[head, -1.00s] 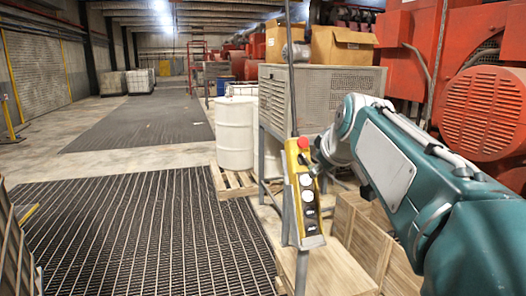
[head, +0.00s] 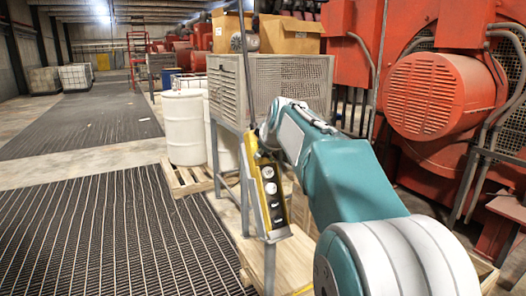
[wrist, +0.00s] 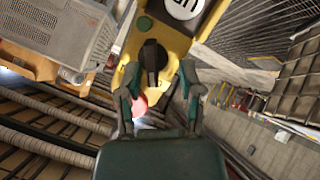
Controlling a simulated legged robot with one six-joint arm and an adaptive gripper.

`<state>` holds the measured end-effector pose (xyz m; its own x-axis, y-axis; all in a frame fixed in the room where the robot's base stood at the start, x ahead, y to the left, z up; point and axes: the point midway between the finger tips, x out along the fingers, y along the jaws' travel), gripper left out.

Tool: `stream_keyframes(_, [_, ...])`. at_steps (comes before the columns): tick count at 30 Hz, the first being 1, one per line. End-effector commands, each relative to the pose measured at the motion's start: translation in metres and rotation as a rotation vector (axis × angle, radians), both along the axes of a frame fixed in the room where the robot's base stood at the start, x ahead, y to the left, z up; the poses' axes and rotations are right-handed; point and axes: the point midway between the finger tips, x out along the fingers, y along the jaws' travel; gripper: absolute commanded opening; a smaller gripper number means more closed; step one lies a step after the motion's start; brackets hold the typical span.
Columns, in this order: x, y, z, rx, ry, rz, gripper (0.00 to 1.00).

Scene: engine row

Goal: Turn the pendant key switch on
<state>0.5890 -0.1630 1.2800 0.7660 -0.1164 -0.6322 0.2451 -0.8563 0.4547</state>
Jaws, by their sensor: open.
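The yellow pendant (head: 276,217) hangs tilted in the head view, with white and black buttons down its face. In the wrist view the pendant's yellow face (wrist: 178,42) fills the top middle. The black key switch (wrist: 153,62) stands on it, below a small green button (wrist: 144,23) and a white button (wrist: 183,8). My gripper (wrist: 160,73) is open, with one finger on each side of the key switch. I cannot tell whether the fingers touch it. A red button (wrist: 139,104) shows partly between the fingers.
A metal stand (head: 218,160) is behind the pendant, with a vented grey cabinet (head: 290,88) above. White drums (head: 184,128) stand on a pallet left of it. Red machinery (head: 430,95) lines the right. The floor grating (head: 110,230) at left is clear.

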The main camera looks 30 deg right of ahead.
Motion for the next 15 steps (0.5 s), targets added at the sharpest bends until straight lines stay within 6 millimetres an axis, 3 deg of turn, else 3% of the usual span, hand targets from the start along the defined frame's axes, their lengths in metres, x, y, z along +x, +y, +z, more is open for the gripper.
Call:
stream_keyframes(11, [0.0066,-0.0014,-0.0050,0.000,-0.002,-0.001,0.49])
stream_keyframes(15, [0.0065,-0.0013,-0.0050,0.000,-0.002,-0.001,0.00])
